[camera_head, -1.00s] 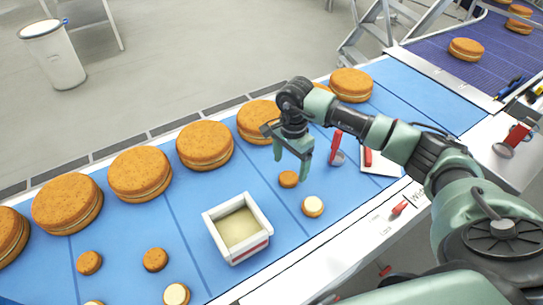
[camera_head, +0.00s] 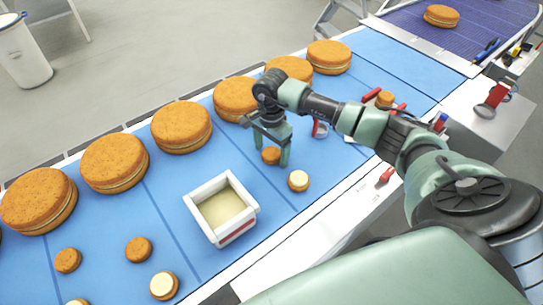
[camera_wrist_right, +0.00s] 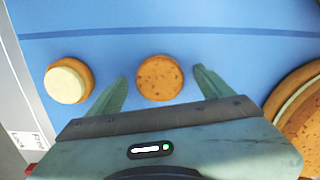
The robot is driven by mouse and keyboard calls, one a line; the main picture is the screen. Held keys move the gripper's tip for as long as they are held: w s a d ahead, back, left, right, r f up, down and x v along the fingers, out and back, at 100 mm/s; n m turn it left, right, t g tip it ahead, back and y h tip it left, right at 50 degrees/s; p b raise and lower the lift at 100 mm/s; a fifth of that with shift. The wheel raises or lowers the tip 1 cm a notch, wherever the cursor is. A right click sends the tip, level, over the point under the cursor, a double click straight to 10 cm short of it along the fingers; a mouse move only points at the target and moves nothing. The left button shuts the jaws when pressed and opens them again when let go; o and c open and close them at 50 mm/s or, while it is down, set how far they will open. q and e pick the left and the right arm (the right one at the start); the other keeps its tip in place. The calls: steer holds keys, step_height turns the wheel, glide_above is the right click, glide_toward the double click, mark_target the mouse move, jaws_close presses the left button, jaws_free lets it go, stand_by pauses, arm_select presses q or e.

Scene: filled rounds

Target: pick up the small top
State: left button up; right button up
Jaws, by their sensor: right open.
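The small top (camera_head: 271,156) is a small round brown cake piece lying flat on the blue belt. In the right wrist view the small top (camera_wrist_right: 160,78) sits between the two green fingers, with a gap on each side. My right gripper (camera_head: 268,158) is open and down around it; in the right wrist view the open right gripper (camera_wrist_right: 160,88) holds nothing. A small round with a cream face (camera_head: 298,181) lies just right of it and also shows in the right wrist view (camera_wrist_right: 69,80). My left gripper is not in view.
A white box with cream-coloured filling (camera_head: 196,196) stands on the belt to the left. Large filled rounds (camera_head: 181,127) line the far edge. More small rounds (camera_head: 138,249) lie at lower left.

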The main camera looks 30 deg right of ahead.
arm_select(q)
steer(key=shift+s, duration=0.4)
arm_select(e)
steer(key=shift+r, duration=0.1)
steer(key=c, duration=1)
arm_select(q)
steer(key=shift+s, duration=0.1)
arm_select(e)
steer(key=shift+o, duration=0.2)
steer(key=shift+r, duration=0.1)
